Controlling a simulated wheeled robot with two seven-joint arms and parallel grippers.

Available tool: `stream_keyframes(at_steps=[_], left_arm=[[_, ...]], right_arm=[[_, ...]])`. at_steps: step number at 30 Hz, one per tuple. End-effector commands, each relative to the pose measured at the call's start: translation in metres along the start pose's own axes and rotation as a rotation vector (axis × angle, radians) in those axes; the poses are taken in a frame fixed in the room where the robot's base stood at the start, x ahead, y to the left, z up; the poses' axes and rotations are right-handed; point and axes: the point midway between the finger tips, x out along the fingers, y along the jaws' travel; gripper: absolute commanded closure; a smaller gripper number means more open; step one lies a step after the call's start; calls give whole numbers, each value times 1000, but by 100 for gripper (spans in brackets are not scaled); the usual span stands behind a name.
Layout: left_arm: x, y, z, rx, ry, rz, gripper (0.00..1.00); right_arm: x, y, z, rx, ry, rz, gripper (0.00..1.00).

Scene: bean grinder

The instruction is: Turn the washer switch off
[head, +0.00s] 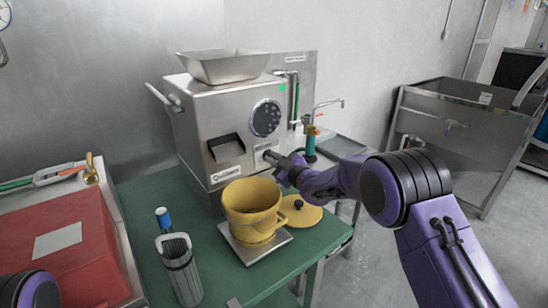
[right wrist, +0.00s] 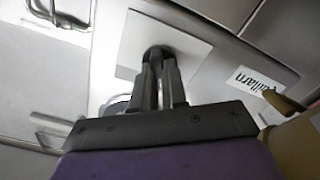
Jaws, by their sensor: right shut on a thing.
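The grey metal bean grinder (head: 222,125) stands at the back of the green table. A pale square switch plate (head: 262,146) is low on its front, at the right. The wrist view shows this plate (right wrist: 135,50) with a dark round switch knob (right wrist: 158,52) at its middle. My right gripper (head: 270,157) reaches in from the right against the grinder's front. In the wrist view its fingers (right wrist: 160,70) are shut on the switch knob. The knob's setting cannot be read, and in the head view the gripper hides the knob. My left gripper is out of view.
A yellow pot (head: 252,207) stands on a scale (head: 229,240) just below my right gripper, with a yellow lid (head: 301,212) beside it. A striped bin (head: 179,270) is at the table's front. A red box (head: 75,250) is at left. A metal sink (head: 465,125) stands at right.

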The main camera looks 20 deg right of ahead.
Motion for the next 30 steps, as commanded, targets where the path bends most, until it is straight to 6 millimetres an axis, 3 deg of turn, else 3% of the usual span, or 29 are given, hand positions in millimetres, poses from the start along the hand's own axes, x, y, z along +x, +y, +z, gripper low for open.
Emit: stream_keyframes(at_steps=[15, 30], left_arm=[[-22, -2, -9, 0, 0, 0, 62], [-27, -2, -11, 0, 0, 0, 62]], right_arm=[[0, 2, -1, 424, -1, -1, 100], [0, 2, 1, 588, -1, 0, 100]])
